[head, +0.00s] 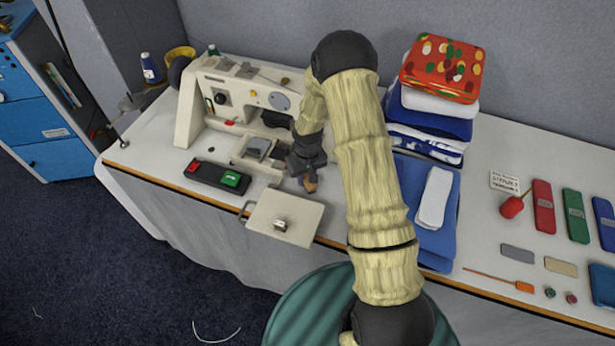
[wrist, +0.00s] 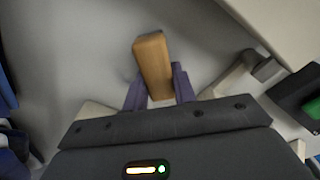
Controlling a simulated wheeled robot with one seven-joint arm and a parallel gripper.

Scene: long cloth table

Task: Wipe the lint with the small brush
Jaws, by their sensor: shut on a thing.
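My gripper (head: 306,170) is shut on a small brown wooden piece, which looks like the handle of the small brush (wrist: 152,62). In the wrist view it stands between the two dark fingers, tilted slightly left at its top; no bristles show. In the head view only a small brown bit of the brush (head: 311,186) shows below the gripper. The gripper is just right of the white sewing machine (head: 196,108), above the pale table near the machine's hinged open plate (head: 284,217). I cannot make out any lint on the machine or table.
A black box with red and green buttons (head: 218,178) lies in front of the machine. Folded cloths (head: 437,100) are stacked right of my arm. Flat coloured packs (head: 575,215) and a thin orange-ended tool (head: 524,286) lie farther right. The table's front edge is close.

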